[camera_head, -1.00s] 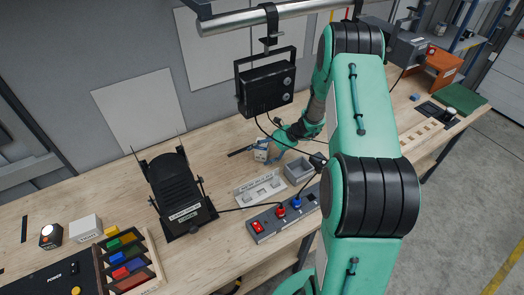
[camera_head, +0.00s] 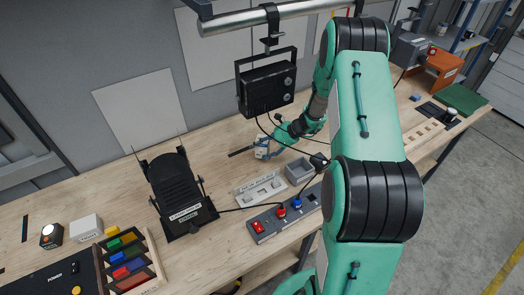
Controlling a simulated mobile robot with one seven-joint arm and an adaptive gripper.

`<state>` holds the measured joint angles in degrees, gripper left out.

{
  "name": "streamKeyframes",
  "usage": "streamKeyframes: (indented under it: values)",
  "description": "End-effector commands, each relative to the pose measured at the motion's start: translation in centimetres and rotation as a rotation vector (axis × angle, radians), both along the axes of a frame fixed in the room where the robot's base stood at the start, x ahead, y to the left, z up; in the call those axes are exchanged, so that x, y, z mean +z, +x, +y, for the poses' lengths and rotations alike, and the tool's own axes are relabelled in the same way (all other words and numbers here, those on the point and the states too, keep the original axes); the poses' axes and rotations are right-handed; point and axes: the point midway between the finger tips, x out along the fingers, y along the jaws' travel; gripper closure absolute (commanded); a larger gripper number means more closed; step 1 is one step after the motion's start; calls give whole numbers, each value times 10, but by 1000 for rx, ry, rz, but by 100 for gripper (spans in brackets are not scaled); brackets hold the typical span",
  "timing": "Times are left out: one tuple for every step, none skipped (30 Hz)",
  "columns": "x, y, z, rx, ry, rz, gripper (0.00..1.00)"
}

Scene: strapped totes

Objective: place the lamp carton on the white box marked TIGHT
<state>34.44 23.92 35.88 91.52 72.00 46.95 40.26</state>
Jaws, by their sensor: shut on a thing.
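The lamp carton appears to be the small pale box with blue marks (camera_head: 262,152) at the back middle of the bench. My gripper (camera_head: 268,149) reaches it from the right and is shut on it. The fingers are small here and partly cover the carton, and I cannot tell whether it is clear of the bench top. A plain white box (camera_head: 86,228) stands at the bench's left, far to the left of my gripper. Its marking is too small to read for certain.
A black lamp (camera_head: 178,190) stands between the white box and my gripper. A sorting rack with coloured blocks (camera_head: 130,262) lies near the white box. A black floodlight (camera_head: 267,85) hangs above. A grey tray (camera_head: 299,171) and a switch strip (camera_head: 284,213) lie in front.

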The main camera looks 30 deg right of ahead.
Motion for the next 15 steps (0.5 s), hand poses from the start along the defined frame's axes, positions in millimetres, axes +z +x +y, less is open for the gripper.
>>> streamKeyframes:
  values:
    - [9,1,0,1,-2,-3,69]
    - [13,1,-1,1,-2,-3,69]
    - [16,1,3,1,0,-2,69]
    - [15,0,11,3,1,-1,69]
    - [14,0,17,4,1,0,69]
    - [14,0,25,3,0,0,69]
    - [14,0,31,3,0,0,69]
    - [14,1,38,4,0,-2,69]
    - [14,1,47,4,0,-1,69]
    - [14,0,54,3,0,0,69]
    - [13,0,61,4,1,0,69]
    - [14,0,70,3,0,0,69]
    - [14,0,77,4,0,-1,69]
    - [14,0,85,4,0,-1,69]
    - [14,0,94,4,0,-1,69]
